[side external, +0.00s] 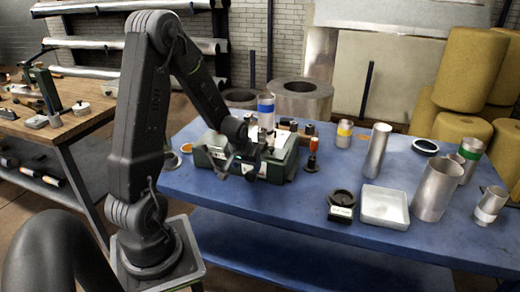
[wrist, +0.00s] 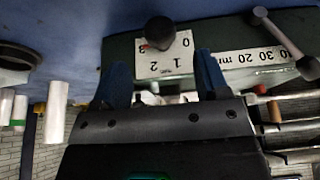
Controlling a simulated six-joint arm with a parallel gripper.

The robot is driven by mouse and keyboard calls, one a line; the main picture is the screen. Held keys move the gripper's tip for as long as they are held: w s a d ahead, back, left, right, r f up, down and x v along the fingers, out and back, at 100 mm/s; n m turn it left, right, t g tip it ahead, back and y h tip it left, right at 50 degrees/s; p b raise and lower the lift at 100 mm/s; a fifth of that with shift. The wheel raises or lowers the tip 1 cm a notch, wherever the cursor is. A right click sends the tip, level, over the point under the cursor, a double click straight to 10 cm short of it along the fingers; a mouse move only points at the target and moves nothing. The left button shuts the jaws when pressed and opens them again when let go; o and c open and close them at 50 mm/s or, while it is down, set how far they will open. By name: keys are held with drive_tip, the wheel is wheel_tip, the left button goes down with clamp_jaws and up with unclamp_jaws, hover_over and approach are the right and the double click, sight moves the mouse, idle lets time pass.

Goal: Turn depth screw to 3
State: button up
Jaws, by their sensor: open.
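The depth screw's black round knob (wrist: 159,32) shows at the top middle of the wrist view. In the side external view my gripper (side external: 238,166) is at the front of the green machine (side external: 270,168), hiding the knob.
A straight mm scale (wrist: 252,56) and a lever with a ball end (wrist: 261,14) lie right of the knob in the wrist view. On the blue table (side external: 300,228) stand an orange-and-black tool (side external: 313,150), a white tray (side external: 385,206) and several metal pipes (side external: 437,190).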

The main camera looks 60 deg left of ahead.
drive_tip(key=s+d+r+m, duration=0.1)
drive_tip(key=d+r+m, duration=0.1)
drive_tip(key=d+r, duration=0.6)
drive_tip(key=s+d+r+m+t+h, duration=0.1)
drive_tip(key=s+d+r+m, duration=0.1)
drive_tip(key=d+r, duration=0.6)
drive_tip(key=shift+s+d+m, duration=0.15)
drive_tip(key=shift+d+m, duration=0.15)
drive_tip(key=shift+d, duration=0.15)
drive_tip(key=s+d+r+m+t+h, duration=0.1)
drive_tip(key=s+d+r+m+h, duration=0.1)
drive_tip(key=s+d+r+m, duration=0.2)
drive_tip(key=s+d, duration=0.3)
drive_tip(key=d, duration=0.2)
drive_tip(key=shift+s+d+r, duration=0.15)
drive_tip(key=shift+s+d, duration=0.1)
drive_tip(key=shift+s, duration=0.15)
